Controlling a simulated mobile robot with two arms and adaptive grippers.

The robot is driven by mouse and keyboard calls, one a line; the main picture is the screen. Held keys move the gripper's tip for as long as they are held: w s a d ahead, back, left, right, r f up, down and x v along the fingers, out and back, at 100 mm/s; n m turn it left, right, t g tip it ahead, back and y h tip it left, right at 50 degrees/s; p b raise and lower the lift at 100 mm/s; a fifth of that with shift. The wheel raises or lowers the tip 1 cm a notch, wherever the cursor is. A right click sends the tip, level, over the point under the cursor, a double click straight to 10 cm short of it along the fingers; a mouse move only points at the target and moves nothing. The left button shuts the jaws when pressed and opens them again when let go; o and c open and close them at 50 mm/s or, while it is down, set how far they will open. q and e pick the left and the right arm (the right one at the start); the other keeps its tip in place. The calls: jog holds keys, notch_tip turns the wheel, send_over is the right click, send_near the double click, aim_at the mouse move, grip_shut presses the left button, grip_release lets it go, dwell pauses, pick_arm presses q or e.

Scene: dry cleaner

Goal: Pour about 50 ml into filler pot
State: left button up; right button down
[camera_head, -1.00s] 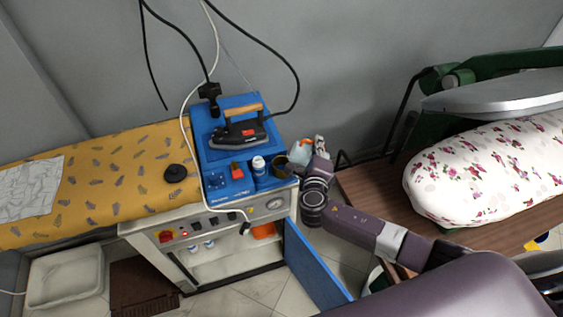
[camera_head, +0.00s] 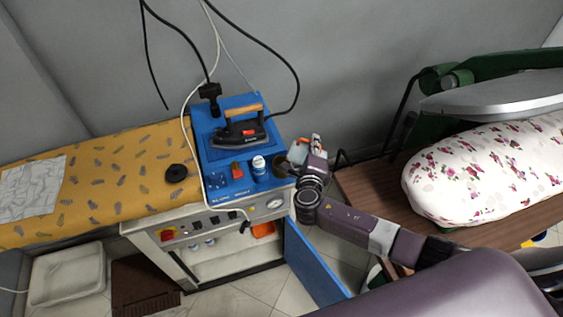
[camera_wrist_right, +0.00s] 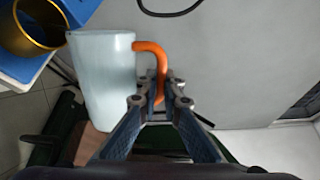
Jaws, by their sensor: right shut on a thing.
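A pale, translucent jug (camera_wrist_right: 100,85) with an orange handle (camera_wrist_right: 152,55) fills the left of the right wrist view. My right gripper (camera_wrist_right: 160,104) is shut on that handle. In the head view the jug (camera_head: 297,152) is small and partly hidden by my gripper (camera_head: 316,146). No liquid is visible. My left gripper is not in view.
A yellow ironing board (camera_head: 100,190) is left; a floral press pad (camera_head: 485,170) is right.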

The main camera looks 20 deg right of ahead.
jog(key=shift+w+a+r+n+p, duration=0.35)
jog(key=shift+a+r+n+p, duration=0.15)
jog(key=shift+a+p, duration=0.25)
dwell(0.6)
jog(key=shift+d, duration=0.2)
jog(key=shift+a+r+g, duration=0.1)
jog(key=shift+a+g, duration=0.05)
jog(key=shift+g, duration=0.15)
dwell(0.3)
